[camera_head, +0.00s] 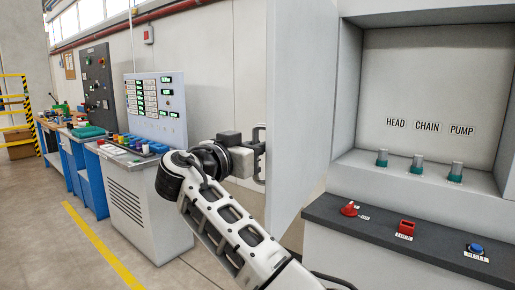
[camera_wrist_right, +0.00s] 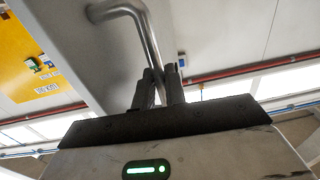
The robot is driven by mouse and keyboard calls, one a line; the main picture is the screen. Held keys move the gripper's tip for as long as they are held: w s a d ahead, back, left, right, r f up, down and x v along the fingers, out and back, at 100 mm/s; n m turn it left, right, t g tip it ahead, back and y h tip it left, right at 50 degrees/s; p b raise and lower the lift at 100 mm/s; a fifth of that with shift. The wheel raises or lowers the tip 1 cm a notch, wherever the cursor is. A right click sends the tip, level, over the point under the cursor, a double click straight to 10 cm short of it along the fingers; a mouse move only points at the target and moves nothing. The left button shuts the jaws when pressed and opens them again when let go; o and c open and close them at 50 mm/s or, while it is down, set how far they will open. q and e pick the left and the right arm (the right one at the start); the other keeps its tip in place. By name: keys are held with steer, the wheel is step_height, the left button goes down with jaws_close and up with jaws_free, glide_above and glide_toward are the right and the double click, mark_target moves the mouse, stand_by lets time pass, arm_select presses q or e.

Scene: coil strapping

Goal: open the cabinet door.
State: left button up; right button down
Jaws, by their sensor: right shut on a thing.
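The cabinet door (camera_head: 300,110) is a pale grey panel. My left gripper is not in view.
Inside the cabinet are labels HEAD, CHAIN and PUMP above three green-based switches (camera_head: 417,164). A dark ledge (camera_head: 400,232) below carries a red knob, a red switch and a blue button. A control console (camera_head: 155,105) stands at left; the floor (camera_head: 50,235) in front is clear.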

steer(key=shift+w+a+r, duration=0.1)
steer(key=shift+w+a, duration=0.05)
steer(key=shift+w, duration=0.1)
steer(key=c, duration=1.8)
jaws_free()
steer(key=shift+w, duration=0.1)
